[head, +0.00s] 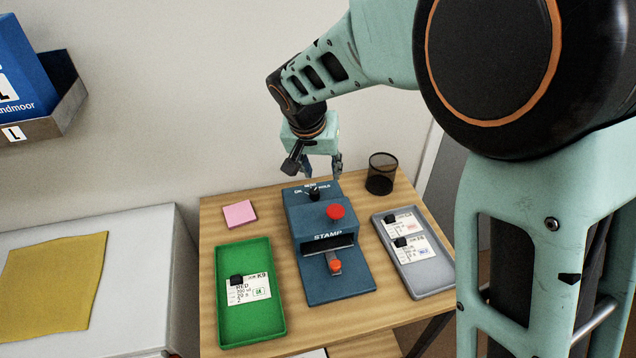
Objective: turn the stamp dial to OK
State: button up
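The blue stamp machine (338,277) stands in the middle of the wooden table, with "STAMP" on its front. Its stamp dial (314,194) is a small black knob on the back part of its top. Small white lettering surrounds the knob; a word like "HOLD" shows on its right, but which mark the knob points to is too small to tell. My gripper (322,174) hangs just above and behind the dial, fingers downward and apart, with nothing visible between them. It appears clear of the knob. A red button (336,212) and an orange-red knob (335,266) are also on the machine.
A green tray (262,336) with a labelled card stands left, a grey tray (437,277) with two cards right. A pink note pad (239,213) and black mesh cup (381,174) lie toward the back. A yellow cloth (52,285) covers part of the white side surface.

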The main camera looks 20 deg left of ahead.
aim_at(314, 190)
jog(key=w+a+f, duration=0.1)
jog(key=f, duration=0.2)
jog(key=w+a+f, duration=0.1)
jog(key=f, duration=0.2)
jog(key=w+a+f, duration=0.1)
jog(key=f, duration=0.3)
jog(key=shift+w+f, duration=0.1)
jog(key=shift+w, duration=0.15)
grip_shut()
